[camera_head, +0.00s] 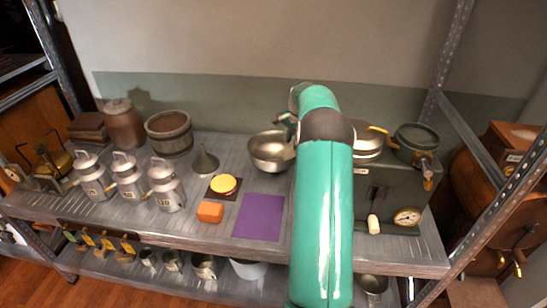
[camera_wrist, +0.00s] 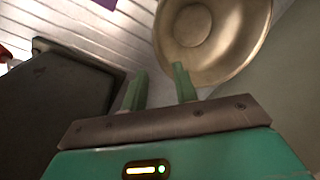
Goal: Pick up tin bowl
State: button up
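The tin bowl (camera_head: 268,152) is a round, dull silver bowl standing open side up on the metal shelf (camera_head: 228,160), near the middle. My gripper (camera_head: 288,124) is at its upper right rim in the head view, mostly hidden behind my green arm. In the wrist view the bowl (camera_wrist: 240,50) fills the upper right. My gripper's two green fingers (camera_wrist: 159,71) are apart there. The right finger overlaps the bowl's near rim and the left finger is outside it. I cannot tell whether either finger touches the bowl.
A grey box-shaped scale (camera_head: 385,190) stands close to the right; it looks like the dark block (camera_wrist: 55,100) in the wrist view. A purple sheet (camera_head: 258,217), an orange block (camera_head: 210,211) and a funnel (camera_head: 205,160) lie left of my arm. The wall is behind.

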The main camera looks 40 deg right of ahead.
aim_at(288, 162)
jog(key=f, duration=0.4)
jog(key=w+f, duration=0.1)
jog(key=f, duration=0.3)
jog(key=w+f, duration=0.1)
jog(key=f, duration=0.3)
grip_shut()
jog(key=shift+r, duration=0.1)
